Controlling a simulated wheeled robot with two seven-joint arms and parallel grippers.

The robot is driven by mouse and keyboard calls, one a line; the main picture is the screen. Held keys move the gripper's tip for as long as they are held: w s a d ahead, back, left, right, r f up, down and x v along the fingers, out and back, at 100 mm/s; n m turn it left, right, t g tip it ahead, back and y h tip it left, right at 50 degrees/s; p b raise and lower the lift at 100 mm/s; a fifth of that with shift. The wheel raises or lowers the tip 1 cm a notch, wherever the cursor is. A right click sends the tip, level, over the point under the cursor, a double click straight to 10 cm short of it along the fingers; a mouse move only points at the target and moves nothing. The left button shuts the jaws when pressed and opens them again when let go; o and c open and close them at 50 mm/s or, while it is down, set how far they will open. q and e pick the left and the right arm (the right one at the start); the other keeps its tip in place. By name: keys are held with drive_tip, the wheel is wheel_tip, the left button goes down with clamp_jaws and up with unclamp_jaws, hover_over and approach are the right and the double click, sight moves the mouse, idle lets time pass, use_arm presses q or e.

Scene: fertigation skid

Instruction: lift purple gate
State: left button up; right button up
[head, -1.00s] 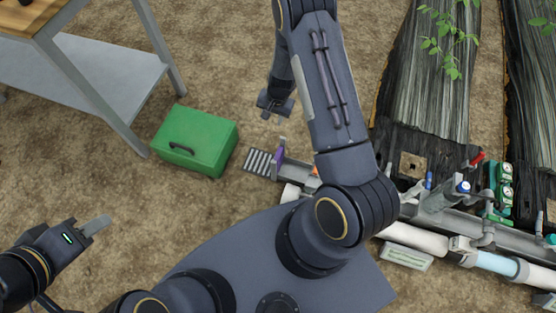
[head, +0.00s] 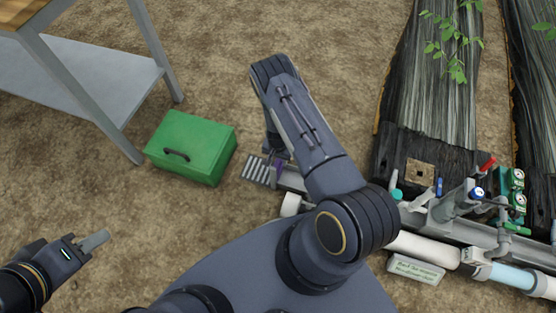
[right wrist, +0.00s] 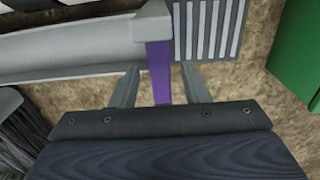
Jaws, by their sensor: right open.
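The purple gate (right wrist: 158,70) is a narrow upright strip at the end of a grey channel (right wrist: 75,50) in the right wrist view. My right gripper (right wrist: 159,75) is open, with one finger on each side of the gate and a gap at both sides. In the head view only a bit of purple (head: 279,168) shows below my right forearm; the arm hides most of the gripper there. My left gripper (head: 95,240) is at the lower left, far from the gate. Its fingers overlap in the view, so their opening cannot be told.
A slatted grate (head: 256,169) adjoins the channel's end. A green box (head: 205,140) with a dark handle stands just left of it. A table (head: 95,75) is at the upper left. Pipes (head: 425,248), valves and gauges lie right of my arm. Bare soil is free around the box.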

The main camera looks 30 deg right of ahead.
clamp_jaws()
drive_tip(key=shift+r+p, duration=1.2)
drive_tip(key=shift+r, duration=1.55)
unclamp_jaws()
wheel_tip(320, 180, up, 8)
drive_tip(key=p, duration=0.2)
